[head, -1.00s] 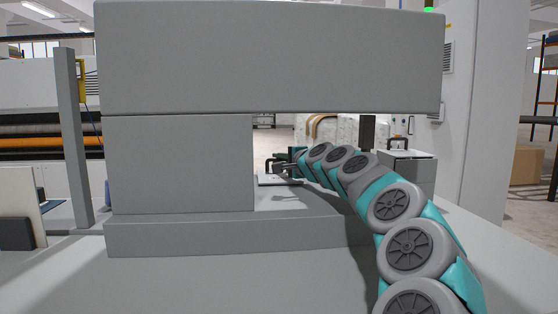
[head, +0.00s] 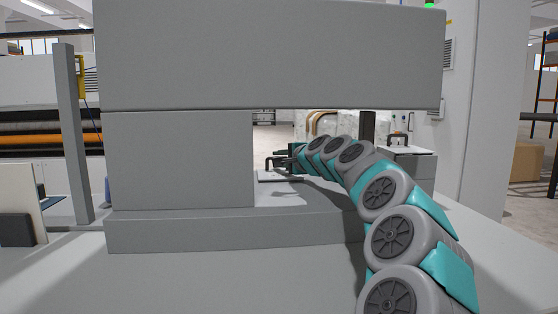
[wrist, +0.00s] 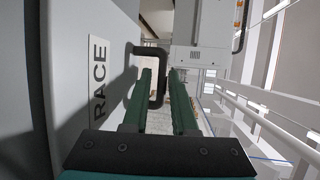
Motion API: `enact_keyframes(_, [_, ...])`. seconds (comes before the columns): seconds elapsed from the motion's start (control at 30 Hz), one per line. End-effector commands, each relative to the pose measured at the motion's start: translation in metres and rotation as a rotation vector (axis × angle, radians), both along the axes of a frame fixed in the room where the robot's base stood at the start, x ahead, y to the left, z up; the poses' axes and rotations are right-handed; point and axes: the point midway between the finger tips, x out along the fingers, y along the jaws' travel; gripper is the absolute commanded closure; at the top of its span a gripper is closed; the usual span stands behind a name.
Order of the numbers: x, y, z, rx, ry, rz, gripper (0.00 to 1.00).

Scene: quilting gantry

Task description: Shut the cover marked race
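The cover (wrist: 65,65) marked RACE fills the left of the wrist view, as a pale grey panel with a label plate (wrist: 100,78). A dark bracket handle (wrist: 161,62) stands out from it. In the head view the cover (head: 268,180) shows as a thin, roughly level plate beyond the grey block. My gripper (wrist: 162,80) reaches in from the right in the head view (head: 279,159). Its green fingers are apart, with the handle's outer bar seen between them. Whether they touch the bar is not clear. The hinge is not in clear view.
A large grey gantry beam (head: 270,55) and column (head: 180,160) stand in front and hide much of the space to the left. A box with a dark handle (head: 410,163) stands to the right of my arm. The grey base (head: 240,232) runs below.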

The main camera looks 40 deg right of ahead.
Motion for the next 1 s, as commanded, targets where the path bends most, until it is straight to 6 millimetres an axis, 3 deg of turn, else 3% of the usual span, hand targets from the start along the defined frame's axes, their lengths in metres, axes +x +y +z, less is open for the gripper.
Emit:
enact_keyframes(0.5, [-0.066, 0.009, 0.013, -0.001, -0.002, -0.001, 0.74])
enact_keyframes(1.0, [-0.074, 0.011, 0.015, 0.0, 0.0, -0.001, 0.74])
